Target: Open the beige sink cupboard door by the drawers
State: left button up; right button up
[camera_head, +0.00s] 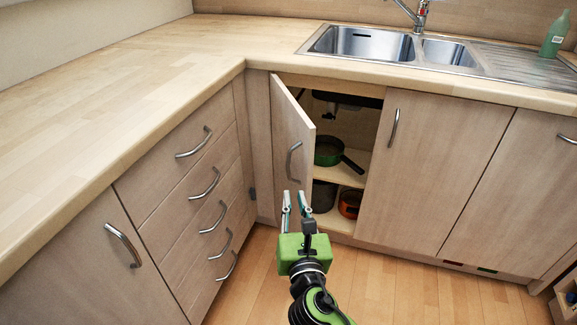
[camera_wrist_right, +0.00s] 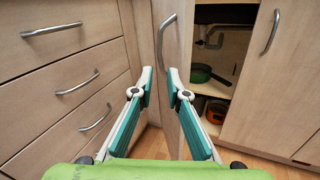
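The beige sink cupboard door (camera_head: 290,140) by the drawers stands ajar, swung outward on its left-side hinge. Its curved metal handle (camera_head: 292,162) is on the outer face; it also shows in the right wrist view (camera_wrist_right: 162,42). My left gripper is in neither view.
Inside the cupboard are a green pan (camera_head: 328,152) on a shelf and an orange pot (camera_head: 349,203) below. A drawer stack (camera_head: 205,190) stands at the left. The closed neighbouring door (camera_head: 430,165) is at the right. Wooden floor (camera_head: 390,285) is clear in front.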

aim_at(288, 165)
jog(key=w+b, duration=0.1)
jog(key=w, duration=0.3)
jog(key=w+a, duration=0.1)
jog(key=w, duration=0.3)
jog(key=w+b, duration=0.1)
jog(key=w, duration=0.3)
jog(key=shift+w+a+r+b, duration=0.1)
jog(key=shift+w+a+b, duration=0.05)
jog(key=shift+b, duration=0.2)
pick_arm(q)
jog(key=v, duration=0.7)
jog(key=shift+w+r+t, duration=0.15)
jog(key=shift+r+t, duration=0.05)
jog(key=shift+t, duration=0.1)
pick_arm(e)
jog(key=shift+w+a, duration=0.1)
jog(key=shift+w, duration=0.65)
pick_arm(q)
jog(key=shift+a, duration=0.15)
pick_arm(e)
jog(key=shift+c, duration=0.5)
